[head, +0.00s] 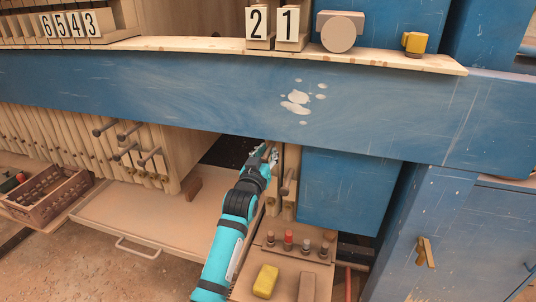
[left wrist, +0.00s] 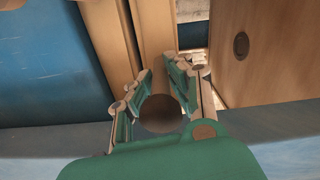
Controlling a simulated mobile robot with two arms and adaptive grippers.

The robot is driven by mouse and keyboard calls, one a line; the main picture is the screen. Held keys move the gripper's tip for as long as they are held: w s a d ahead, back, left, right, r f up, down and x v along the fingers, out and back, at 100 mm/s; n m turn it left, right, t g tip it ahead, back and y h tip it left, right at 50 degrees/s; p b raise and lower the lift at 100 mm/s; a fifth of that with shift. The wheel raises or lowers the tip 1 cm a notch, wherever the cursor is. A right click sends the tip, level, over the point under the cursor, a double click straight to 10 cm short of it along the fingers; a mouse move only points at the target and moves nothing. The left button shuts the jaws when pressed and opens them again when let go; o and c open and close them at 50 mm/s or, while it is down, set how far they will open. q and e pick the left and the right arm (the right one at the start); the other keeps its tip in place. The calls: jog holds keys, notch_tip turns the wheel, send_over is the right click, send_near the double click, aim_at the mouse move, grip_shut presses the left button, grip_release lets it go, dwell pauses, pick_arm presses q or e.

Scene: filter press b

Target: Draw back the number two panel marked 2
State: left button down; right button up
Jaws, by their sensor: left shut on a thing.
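The card marked 2 (head: 257,23) stands on the ledge above the beam, left of the card marked 1 (head: 289,22). Below the beam, two narrow wooden panels hang side by side against a blue block. My left gripper (head: 268,157) is at the left one, the number two panel (head: 273,192); in the left wrist view this panel (left wrist: 153,28) rises behind the fingers. The left gripper (left wrist: 160,98) is shut around the dark round end of its handle (left wrist: 161,114). The number one panel (left wrist: 112,40) is beside it. My right gripper is not in view.
A dark gap separates these panels from the stack of panels (head: 150,160) on the left, which has several protruding handles. A blue block (head: 340,188) is close on the right. Below is a shelf with several small knobs and a yellow sponge-like block (head: 265,281).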

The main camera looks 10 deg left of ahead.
pick_arm(q)
jog(key=shift+f, duration=0.1)
jog(key=c, duration=1.2)
grip_release()
jog(key=shift+d, duration=0.2)
jog(key=shift+c, duration=0.2)
jog(key=shift+a, duration=0.3)
jog(key=s, duration=1.2)
jog(key=shift+a, duration=0.25)
